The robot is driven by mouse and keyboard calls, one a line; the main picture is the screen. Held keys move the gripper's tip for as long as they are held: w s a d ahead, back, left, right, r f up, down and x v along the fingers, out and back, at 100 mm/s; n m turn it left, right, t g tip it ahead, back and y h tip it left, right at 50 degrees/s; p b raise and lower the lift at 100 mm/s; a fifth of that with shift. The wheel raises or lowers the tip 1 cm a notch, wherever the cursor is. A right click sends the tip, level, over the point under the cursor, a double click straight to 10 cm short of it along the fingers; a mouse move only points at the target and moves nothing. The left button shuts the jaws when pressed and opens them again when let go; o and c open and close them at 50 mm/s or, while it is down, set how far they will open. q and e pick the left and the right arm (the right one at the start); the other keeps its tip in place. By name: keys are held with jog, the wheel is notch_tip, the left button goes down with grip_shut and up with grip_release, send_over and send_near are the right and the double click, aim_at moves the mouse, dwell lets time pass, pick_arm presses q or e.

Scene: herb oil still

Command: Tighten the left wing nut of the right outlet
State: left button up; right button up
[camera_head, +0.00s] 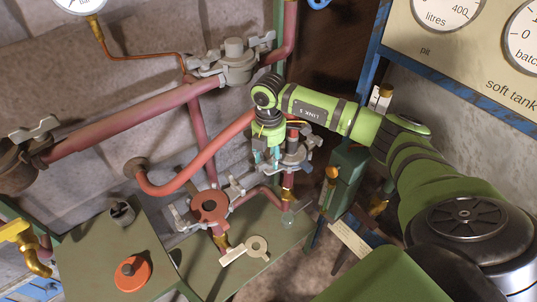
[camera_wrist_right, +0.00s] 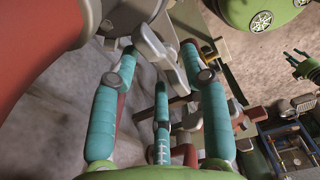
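The right outlet (camera_head: 298,158) is a grey clamped flange on a red pipe, partly hidden by my right gripper in the head view. My right gripper (camera_head: 266,152) points down at its left side. In the right wrist view, the teal fingers of the right gripper (camera_wrist_right: 164,68) are spread around a grey wing nut (camera_wrist_right: 152,48). Gaps show between the fingers and the nut, and whether any finger touches it I cannot tell. A small green gripper with prongs (camera_wrist_right: 303,63), apparently my left one, is far off at the right edge; its opening is too small to judge.
A second outlet with a red flange (camera_head: 209,206) and wing nuts stands left of my right gripper. A curved red pipe (camera_head: 190,182) runs close by the gripper.

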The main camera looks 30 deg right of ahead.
aim_at(269, 158)
notch_tip(269, 158, up, 12)
dwell(0.6)
